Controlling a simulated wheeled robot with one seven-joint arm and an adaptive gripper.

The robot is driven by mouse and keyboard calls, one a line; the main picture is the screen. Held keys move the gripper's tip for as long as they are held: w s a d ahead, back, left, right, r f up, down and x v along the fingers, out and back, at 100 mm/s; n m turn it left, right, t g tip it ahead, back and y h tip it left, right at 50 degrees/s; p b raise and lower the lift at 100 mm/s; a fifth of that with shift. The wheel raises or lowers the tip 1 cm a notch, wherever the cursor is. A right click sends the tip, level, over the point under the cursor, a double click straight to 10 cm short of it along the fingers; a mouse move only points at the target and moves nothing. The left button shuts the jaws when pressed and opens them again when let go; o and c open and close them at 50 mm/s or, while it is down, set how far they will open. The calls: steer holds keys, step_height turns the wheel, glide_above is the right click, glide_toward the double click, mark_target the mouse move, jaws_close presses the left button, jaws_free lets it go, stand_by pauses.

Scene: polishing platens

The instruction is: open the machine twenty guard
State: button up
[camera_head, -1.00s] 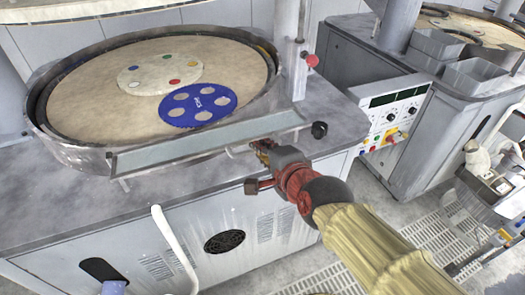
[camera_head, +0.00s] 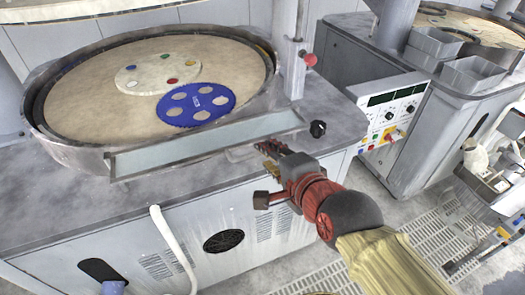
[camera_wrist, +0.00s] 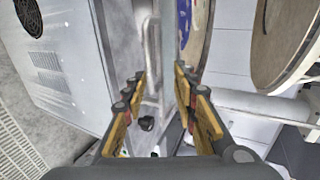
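The guard (camera_head: 208,146) is a long, clear, pale panel in a grey frame along the front rim of the near round platen machine. No machine number is readable. A thin grey handle bar (camera_head: 238,154) shows at the guard's lower right part. My gripper (camera_head: 262,157) is just right of this handle, over the front of the worktop. In the wrist view my gripper (camera_wrist: 160,76) is open, with its yellow-padded fingers apart. The grey handle (camera_wrist: 151,55) shows beyond and between the fingertips, with the guard's edge beside it. I cannot tell whether a finger touches it.
A round beige platen (camera_head: 100,95) carries a blue holed disc (camera_head: 197,104) and a pale disc. A black knob (camera_head: 318,129) sits right of the guard. A red-tipped post (camera_head: 309,59) stands behind it. A control panel (camera_head: 390,113) and another machine are to the right.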

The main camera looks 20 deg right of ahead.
steer(key=v, duration=0.6)
steer(key=shift+s, duration=0.3)
